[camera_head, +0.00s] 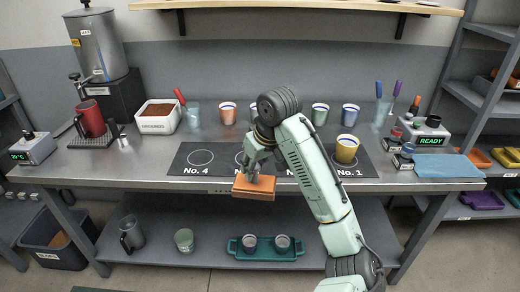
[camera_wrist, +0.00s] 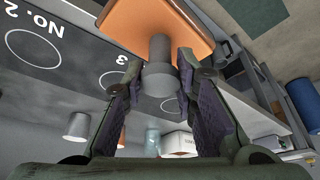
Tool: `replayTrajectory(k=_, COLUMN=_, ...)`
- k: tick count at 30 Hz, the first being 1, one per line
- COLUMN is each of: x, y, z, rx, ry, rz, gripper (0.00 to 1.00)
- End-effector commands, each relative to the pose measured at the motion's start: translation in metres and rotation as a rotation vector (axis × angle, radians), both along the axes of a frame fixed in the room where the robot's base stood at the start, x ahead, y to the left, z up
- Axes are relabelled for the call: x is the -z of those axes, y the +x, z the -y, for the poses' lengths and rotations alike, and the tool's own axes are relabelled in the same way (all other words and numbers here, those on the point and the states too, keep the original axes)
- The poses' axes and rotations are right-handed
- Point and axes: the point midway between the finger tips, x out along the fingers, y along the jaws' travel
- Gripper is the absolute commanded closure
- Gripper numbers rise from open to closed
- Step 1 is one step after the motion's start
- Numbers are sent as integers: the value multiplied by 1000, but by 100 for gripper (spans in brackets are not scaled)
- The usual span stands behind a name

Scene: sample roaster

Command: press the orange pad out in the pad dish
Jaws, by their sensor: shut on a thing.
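The orange pad (camera_head: 254,187) is a thick block with a grey knob on it. My gripper (camera_head: 262,163) is shut on the knob and holds the pad by the front edge of the counter. The head view does not clearly show whether the pad touches the counter. In the wrist view the knob (camera_wrist: 160,70) sits between the fingers of my gripper (camera_wrist: 160,88), with the orange pad (camera_wrist: 155,28) beyond it. I cannot tell for sure which vessel is the pad dish; shallow orange dishes (camera_head: 479,158) stand on the right-hand shelf.
A dark numbered mat (camera_head: 215,171) lies under my arm, with a yellow cup (camera_head: 346,149) near No. 1. Several cups stand behind it. A brown-filled grounds box (camera_head: 159,117) is at left.

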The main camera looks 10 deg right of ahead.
Motion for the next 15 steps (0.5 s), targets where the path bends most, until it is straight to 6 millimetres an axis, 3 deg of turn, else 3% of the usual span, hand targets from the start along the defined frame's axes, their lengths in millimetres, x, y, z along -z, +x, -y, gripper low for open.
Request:
replayTrajectory(k=5, x=63, y=-11, z=-24, rx=64, ry=7, rz=-4, gripper=100)
replayTrajectory(k=15, x=214, y=-36, z=-77, rx=232, ry=12, rz=-9, gripper=100)
